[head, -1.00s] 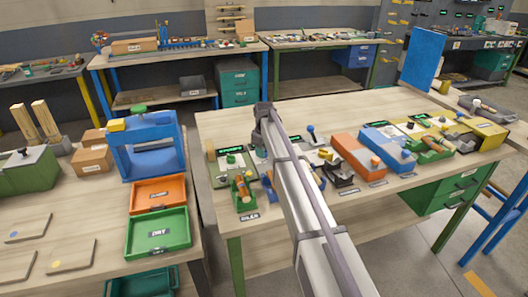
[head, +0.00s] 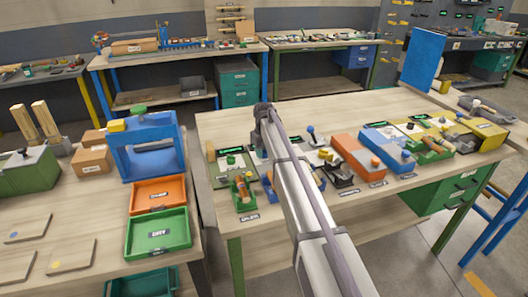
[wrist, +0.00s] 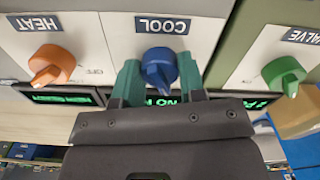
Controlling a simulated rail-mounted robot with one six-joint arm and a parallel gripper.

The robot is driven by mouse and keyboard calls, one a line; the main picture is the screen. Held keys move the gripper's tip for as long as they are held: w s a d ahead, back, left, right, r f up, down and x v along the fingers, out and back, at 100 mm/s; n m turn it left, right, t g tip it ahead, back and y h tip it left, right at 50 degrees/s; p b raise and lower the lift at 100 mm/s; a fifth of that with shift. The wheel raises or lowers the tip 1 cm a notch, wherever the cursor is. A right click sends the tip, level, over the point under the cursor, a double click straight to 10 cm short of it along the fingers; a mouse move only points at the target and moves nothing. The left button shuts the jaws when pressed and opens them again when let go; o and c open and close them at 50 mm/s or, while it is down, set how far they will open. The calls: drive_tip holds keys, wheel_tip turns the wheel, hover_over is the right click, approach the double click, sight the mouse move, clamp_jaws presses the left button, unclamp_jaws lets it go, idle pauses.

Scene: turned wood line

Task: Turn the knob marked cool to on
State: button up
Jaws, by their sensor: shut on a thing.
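The blue knob (wrist: 159,72) sits on a pale panel under the COOL label (wrist: 163,25), seen in the wrist view. My gripper (wrist: 159,80) has green fingers, one on each side of the knob, and is shut on it. The knob's lower part and its pointer are partly covered by the gripper. A dark display with green text (wrist: 160,100) below the knob is mostly hidden behind my gripper. In the head view my arm hides the knob and the fingertips.
The orange HEAT knob (wrist: 51,65) is to the left and the green VALVE knob (wrist: 284,75) to the right, both close to the fingers. In the head view, an orange box (head: 357,152) and a blue box (head: 386,147) stand farther right on the bench (head: 225,123).

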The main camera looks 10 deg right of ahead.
sight(264, 150)
drive_tip(key=m, duration=1.4)
drive_tip(key=shift+m, duration=0.3)
idle(0.3)
drive_tip(key=o, duration=0.9)
wheel_tip(264, 150, up, 11)
drive_tip(key=p, duration=1.1)
drive_tip(key=shift+f, duration=0.1)
